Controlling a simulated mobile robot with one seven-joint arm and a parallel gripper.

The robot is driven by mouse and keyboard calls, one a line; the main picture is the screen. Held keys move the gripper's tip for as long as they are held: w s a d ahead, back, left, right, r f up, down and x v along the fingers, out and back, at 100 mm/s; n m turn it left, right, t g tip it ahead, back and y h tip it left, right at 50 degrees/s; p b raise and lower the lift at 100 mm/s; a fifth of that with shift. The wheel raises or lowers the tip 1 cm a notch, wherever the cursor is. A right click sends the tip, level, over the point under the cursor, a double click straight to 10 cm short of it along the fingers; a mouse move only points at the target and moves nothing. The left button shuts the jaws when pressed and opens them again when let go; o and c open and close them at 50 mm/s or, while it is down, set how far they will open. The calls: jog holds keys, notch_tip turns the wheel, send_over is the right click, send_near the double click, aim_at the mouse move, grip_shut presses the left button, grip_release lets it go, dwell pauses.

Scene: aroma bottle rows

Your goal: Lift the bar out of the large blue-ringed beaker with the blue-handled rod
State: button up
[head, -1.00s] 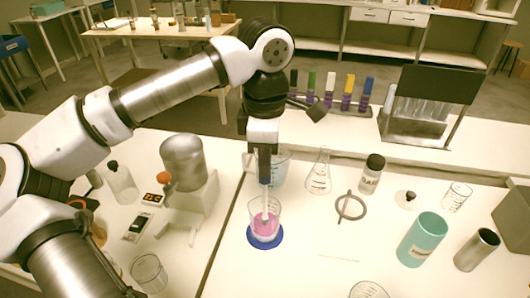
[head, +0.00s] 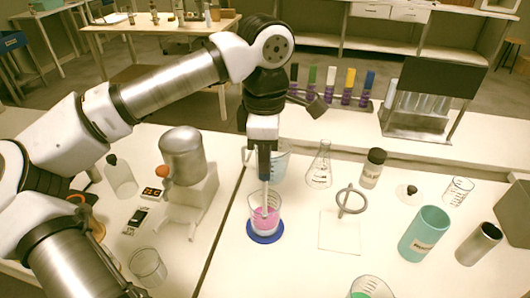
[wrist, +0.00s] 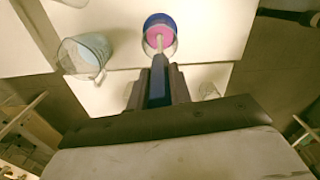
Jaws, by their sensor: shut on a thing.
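My gripper (head: 264,150) is shut on the blue handle (head: 264,168) of the rod, which hangs almost upright. The rod's pale shaft (head: 265,194) reaches down into a clear beaker (head: 252,219) with pink liquid (head: 266,215). That beaker stands on a round blue base (head: 265,238). In the wrist view, the blue handle (wrist: 158,90) lies between my fingers. The shaft (wrist: 159,46) points into the pink liquid (wrist: 161,36), with blue (wrist: 158,18) along its far side. I cannot make out the bar; the liquid and rod tip leave it unclear.
A larger pale-blue beaker (head: 279,164) stands close behind. A flask (head: 319,170), dark-capped bottle (head: 373,167), ring (head: 349,200), white square (head: 339,235) and teal cup (head: 424,235) are to the right. A grey-topped apparatus (head: 183,157) stands left.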

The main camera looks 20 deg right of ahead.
jog(key=shift+r, duration=0.15)
notch_tip(320, 180, up, 14)
jog(key=p, duration=0.9)
jog(key=shift+f, duration=0.25)
dwell(1.3)
dwell(0.5)
